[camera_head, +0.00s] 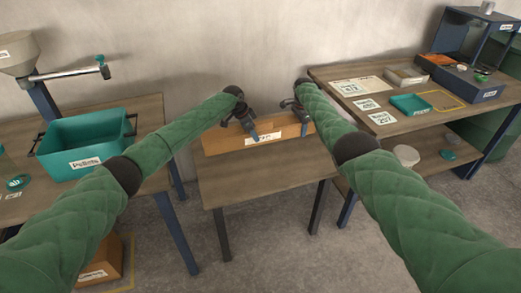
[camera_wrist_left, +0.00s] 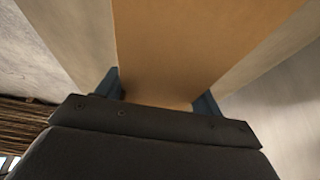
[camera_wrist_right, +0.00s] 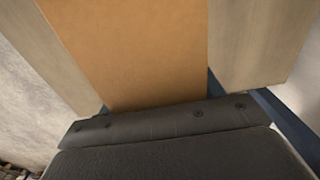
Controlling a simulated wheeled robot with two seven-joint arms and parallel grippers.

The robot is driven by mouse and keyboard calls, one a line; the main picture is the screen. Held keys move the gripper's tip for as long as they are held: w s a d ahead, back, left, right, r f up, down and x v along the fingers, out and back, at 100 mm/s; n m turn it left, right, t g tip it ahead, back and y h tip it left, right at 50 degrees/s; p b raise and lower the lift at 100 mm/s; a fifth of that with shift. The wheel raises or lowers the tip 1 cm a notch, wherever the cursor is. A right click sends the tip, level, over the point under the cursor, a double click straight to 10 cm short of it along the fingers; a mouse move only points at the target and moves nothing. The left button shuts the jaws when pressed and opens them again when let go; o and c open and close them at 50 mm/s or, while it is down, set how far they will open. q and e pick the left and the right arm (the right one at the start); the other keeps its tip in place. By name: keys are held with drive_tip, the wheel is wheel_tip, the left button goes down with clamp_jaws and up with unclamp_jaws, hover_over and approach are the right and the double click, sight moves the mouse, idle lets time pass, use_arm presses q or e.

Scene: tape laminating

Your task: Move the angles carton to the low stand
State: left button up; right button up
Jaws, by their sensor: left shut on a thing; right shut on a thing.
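A long brown carton (camera_head: 225,142) with a white label on its front lies lengthwise over the back of the low wooden stand (camera_head: 265,177). The label is too small to read surely. I cannot tell whether its underside touches the top. My left gripper (camera_head: 251,130) is shut on the carton left of its middle; its fingers straddle the cardboard (camera_wrist_left: 200,40) in the left wrist view. My right gripper (camera_head: 301,116) is shut on the carton near its right end; the cardboard (camera_wrist_right: 135,50) also fills the right wrist view between the fingers.
A teal Pellets bin (camera_head: 85,140) stands on the left table. Another labelled carton (camera_head: 100,262) sits on the floor at lower left. The right bench (camera_head: 345,95) holds trays, cards and a dark machine. The front of the low stand is bare.

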sight(241, 130)
use_arm(q)
drive_tip(key=shift+f+b, duration=0.2)
drive_tip(key=shift+b, duration=0.1)
use_arm(e)
drive_tip(key=shift+f, duration=0.35)
use_arm(q)
drive_tip(key=shift+f+b, duration=2.05)
use_arm(e)
drive_tip(key=shift+f, duration=2.05)
use_arm(q)
drive_tip(key=o, duration=1)
drive_tip(key=shift+c, duration=0.2)
use_arm(e)
drive_tip(key=o, duration=1)
use_arm(q)
drive_tip(key=shift+o, duration=0.2)
use_arm(e)
drive_tip(key=shift+r, duration=0.1)
use_arm(q)
drive_tip(key=v, duration=1.2)
use_arm(e)
wheel_tip(241, 130, up, 12)
drive_tip(key=shift+f, duration=0.1)
drive_tip(key=shift+n, duration=0.3)
